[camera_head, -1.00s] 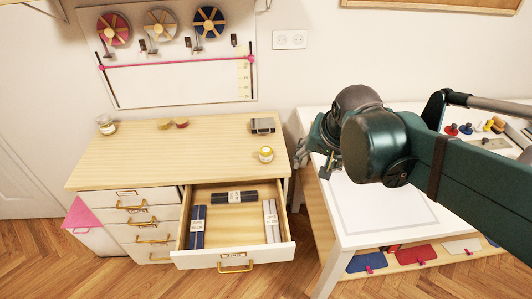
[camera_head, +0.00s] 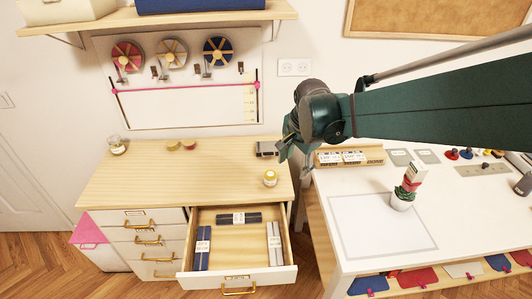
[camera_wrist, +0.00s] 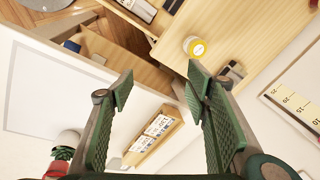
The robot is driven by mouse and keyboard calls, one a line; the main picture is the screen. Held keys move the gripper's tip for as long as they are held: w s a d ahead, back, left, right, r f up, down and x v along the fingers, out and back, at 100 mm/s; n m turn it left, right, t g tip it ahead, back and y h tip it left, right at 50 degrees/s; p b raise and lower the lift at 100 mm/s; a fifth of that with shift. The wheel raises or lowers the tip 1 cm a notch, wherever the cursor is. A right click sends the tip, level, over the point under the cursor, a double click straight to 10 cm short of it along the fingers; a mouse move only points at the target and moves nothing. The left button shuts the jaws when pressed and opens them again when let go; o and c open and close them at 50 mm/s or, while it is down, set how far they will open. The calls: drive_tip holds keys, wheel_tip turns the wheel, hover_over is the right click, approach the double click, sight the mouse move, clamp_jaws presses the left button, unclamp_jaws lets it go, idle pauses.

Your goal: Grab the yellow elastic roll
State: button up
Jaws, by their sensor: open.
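A small round white item with a yellow top (camera_head: 270,178), which looks like the yellow elastic roll, stands on the right part of the wooden dresser top (camera_head: 140,185). It also shows in the wrist view (camera_wrist: 195,47), above and right of the gap between my fingers. My gripper (camera_wrist: 160,82) is open with nothing between its fingers. In the head view my gripper (camera_head: 286,150) hangs above the gap between the dresser and the white table, to the right of and behind the roll, apart from it.
A grey box (camera_head: 266,149) stands behind the roll. An open drawer (camera_head: 240,279) holds several dark and grey packs. Tan and red rolls (camera_head: 189,144) lie at the back. The white table (camera_head: 345,262) holds a potted cactus (camera_head: 403,198) and a wooden tray (camera_head: 350,158).

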drive_tip(key=w+a+f+m+g+p, duration=0.1)
drive_tip(key=w+a+f+m+p, duration=0.25)
drive_tip(key=w, duration=0.35)
drive_tip(key=m+g+p, duration=0.2)
drive_tip(key=m, duration=0.2)
hover_over(271, 174)
drive_tip(key=shift+n, duration=0.25)
wheel_tip(271, 174, down, 6)
drive_tip(key=shift+s+f, duration=0.15)
drive_tip(key=shift+w+a+f+p, duration=0.15)
drive_tip(key=shift+w+f+p, duration=0.15)
drive_tip(key=shift+f, duration=0.2)
drive_tip(key=shift+s, duration=0.1)
drive_tip(key=shift+f, duration=1.3)
drive_tip(key=shift+f, duration=0.1)
drive_tip(key=shift+f, duration=2.5)
